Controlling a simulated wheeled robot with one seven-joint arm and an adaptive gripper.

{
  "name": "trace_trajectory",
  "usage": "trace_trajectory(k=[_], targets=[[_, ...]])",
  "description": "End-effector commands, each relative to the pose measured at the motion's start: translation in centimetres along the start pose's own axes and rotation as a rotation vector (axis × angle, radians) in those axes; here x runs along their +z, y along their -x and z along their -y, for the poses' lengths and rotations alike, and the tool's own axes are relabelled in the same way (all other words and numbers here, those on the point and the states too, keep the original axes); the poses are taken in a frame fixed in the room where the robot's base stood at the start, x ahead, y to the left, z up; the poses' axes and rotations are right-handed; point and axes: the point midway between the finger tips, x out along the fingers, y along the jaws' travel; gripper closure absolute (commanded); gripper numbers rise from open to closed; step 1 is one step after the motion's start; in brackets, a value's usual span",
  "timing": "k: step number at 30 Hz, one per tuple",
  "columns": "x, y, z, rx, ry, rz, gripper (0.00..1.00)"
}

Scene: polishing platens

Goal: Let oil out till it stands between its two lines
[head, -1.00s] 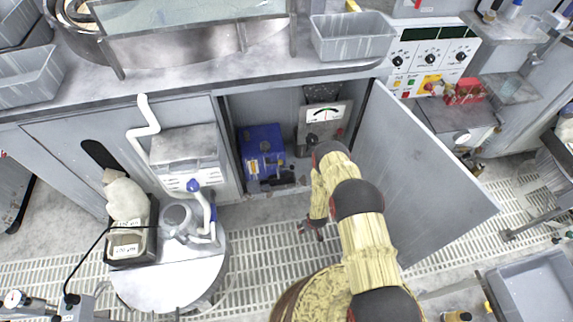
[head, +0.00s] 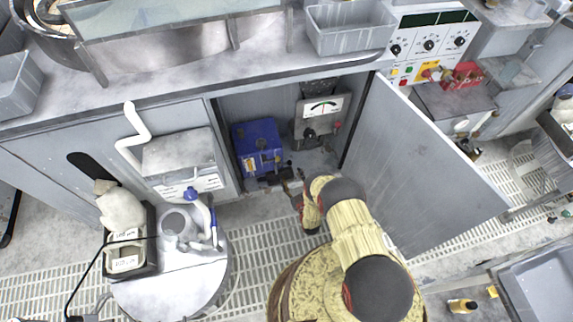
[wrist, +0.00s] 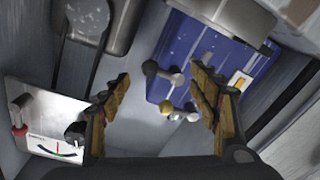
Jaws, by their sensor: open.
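The blue pump box (head: 255,137) stands inside the open cabinet, left of a gauge panel. In the wrist view the blue box (wrist: 214,48) fills the upper right. A small white and amber patch (wrist: 240,81) shows on its face; I cannot make out an oil level or lines there. Small brass and grey knobs on stems (wrist: 166,106) stick out by the box's lower left edge. My gripper (wrist: 161,75) is open and empty, its fingers spread on both sides of these knobs, with no contact visible. In the head view my arm hides most of the gripper.
The gauge panel (head: 322,112) with its dial and knobs stands close on the right. The cabinet door (head: 415,165) is swung open on the right. A white round drum (head: 170,275) stands on the left. The grated floor before the cabinet is partly free.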

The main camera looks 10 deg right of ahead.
Motion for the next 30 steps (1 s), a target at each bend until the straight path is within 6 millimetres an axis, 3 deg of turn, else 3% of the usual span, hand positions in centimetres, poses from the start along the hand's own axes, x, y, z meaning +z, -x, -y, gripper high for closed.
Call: trace_trajectory(k=[15, 26, 30], targets=[[0.2, -6.8, 0.1, -0.002, 0.001, 0.003, 0.38], [0.1, -7.4, 0.1, -0.002, 0.001, 0.005, 0.38], [0.1, -7.4, 0.1, -0.002, 0.001, 0.005, 0.45]])
